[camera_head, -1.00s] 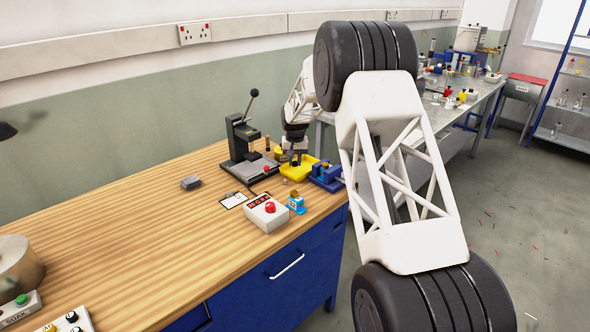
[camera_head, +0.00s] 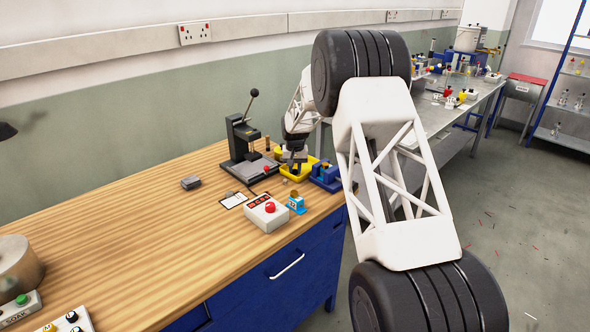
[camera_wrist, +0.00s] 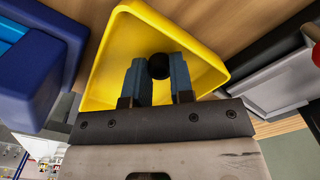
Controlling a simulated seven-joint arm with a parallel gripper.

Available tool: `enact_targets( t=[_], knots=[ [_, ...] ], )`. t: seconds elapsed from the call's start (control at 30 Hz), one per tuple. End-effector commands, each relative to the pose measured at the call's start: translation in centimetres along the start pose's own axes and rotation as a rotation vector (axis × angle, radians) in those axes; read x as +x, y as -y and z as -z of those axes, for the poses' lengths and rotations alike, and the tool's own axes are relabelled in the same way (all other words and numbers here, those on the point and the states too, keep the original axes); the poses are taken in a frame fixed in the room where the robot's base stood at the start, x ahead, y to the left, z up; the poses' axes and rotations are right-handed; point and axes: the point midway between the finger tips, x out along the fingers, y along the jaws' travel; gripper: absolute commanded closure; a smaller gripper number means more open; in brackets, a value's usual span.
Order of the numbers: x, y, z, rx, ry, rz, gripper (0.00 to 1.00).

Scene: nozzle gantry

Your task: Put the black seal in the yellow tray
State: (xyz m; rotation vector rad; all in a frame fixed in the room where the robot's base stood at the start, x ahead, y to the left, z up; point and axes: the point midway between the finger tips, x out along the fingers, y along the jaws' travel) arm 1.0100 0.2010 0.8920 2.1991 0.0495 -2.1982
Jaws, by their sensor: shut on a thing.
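The black seal (camera_wrist: 159,66) is a small dark round piece between my gripper's fingertips in the wrist view. My gripper (camera_wrist: 158,75) is shut on it. The yellow tray (camera_wrist: 105,67) lies behind the fingers in the wrist view, and the seal shows against its inside. In the head view the tray (camera_head: 308,167) is partly hidden by my gripper (camera_head: 293,170), which is over its left part. The height of the seal above the tray floor cannot be told. The seal is too small to make out in the head view.
A black lever press (camera_head: 240,145) stands left of the tray. A blue fixture (camera_head: 327,178) stands close on its right. A box with a red button (camera_head: 268,214) and a small blue item (camera_head: 297,204) are in front.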

Motion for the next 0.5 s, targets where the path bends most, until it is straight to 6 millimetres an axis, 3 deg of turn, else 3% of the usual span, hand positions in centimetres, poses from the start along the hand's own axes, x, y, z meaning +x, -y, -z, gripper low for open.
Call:
enact_targets(
  t=[0.07,0.1,0.17,0.5],
  knots=[
    [0.20,0.00,0.00,0.000,0.000,0.000,1.00],
    [0.19,0.00,0.01,0.000,0.000,0.000,0.75],
    [0.18,0.00,0.01,0.000,0.000,0.000,0.67],
    [0.08,0.00,0.00,0.000,0.000,0.000,0.67]
  ],
)
